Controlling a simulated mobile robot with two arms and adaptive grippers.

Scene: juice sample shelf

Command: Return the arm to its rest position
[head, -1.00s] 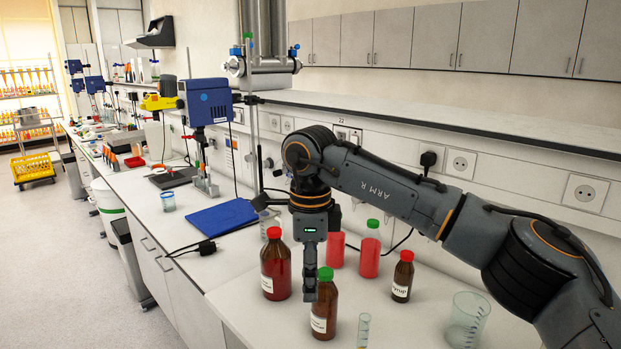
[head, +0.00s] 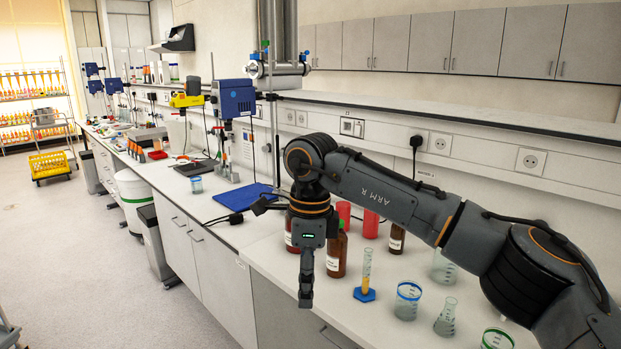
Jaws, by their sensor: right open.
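My right arm (head: 385,195) reaches in from the right of the head view, bent over the bench. Its gripper (head: 306,292) points down, open and empty, in front of the bench's front edge, left of the brown bottle with the green cap (head: 338,252). Its two fingers line up in this view, so the gap between them does not show. The arm's wrist hides most of another brown bottle (head: 289,232) behind it. My left gripper is not in view.
A blue mat (head: 240,196) lies farther left.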

